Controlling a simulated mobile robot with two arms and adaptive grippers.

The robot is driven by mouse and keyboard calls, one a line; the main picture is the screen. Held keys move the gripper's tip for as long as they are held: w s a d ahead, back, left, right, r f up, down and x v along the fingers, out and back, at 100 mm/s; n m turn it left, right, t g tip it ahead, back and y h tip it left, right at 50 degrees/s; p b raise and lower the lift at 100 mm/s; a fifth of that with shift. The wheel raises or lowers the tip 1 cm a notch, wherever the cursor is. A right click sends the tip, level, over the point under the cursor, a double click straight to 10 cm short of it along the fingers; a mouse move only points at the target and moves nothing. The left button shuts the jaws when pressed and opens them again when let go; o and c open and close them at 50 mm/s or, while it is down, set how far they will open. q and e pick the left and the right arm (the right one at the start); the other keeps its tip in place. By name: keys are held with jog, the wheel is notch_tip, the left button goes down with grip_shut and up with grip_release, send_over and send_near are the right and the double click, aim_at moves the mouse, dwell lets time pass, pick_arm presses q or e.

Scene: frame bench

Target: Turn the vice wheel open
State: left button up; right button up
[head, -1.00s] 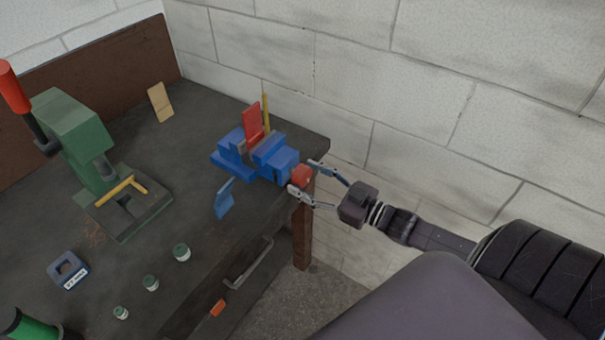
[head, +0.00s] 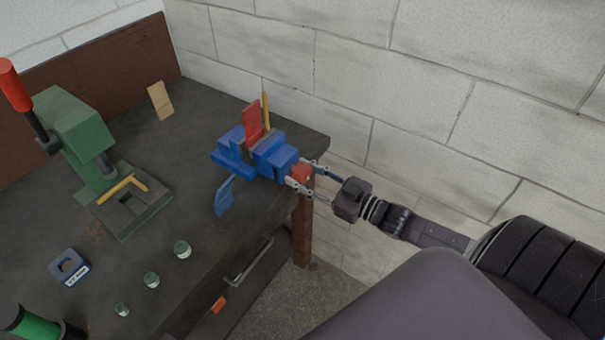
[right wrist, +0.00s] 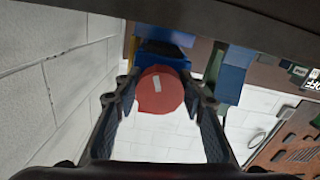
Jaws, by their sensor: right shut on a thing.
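The blue vice (head: 278,160) sits at the bench's right corner, with a red piece (head: 253,122) standing at its jaws. Its red round wheel (head: 301,173) faces right, past the bench edge. In the right wrist view the wheel (right wrist: 161,89) shows a white mark lying nearly upright, slightly tilted. My right gripper (head: 305,174) is shut on the wheel, one finger on each side of it. The gripper also shows in the right wrist view (right wrist: 161,98), with the blue vice body behind the wheel. My left gripper is not in view.
A green press (head: 85,150) with a red handle stands at the left. A block wall (head: 340,60) rises close behind the vice.

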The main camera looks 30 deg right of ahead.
jog(key=n, duration=0.3)
jog(key=shift+d+r, duration=0.1)
jog(key=n, duration=0.3)
jog(key=shift+r, duration=0.1)
jog(key=shift+d+n, duration=0.1)
jog(key=shift+n, duration=0.7)
jog(key=shift+r, duration=0.15)
jog(key=o, duration=1.2)
jog(key=shift+w+a, duration=0.2)
jog(key=shift+w, duration=0.05)
jog(key=shift+f, duration=0.2)
jog(key=shift+s+d, duration=0.15)
jog(key=shift+s, duration=0.05)
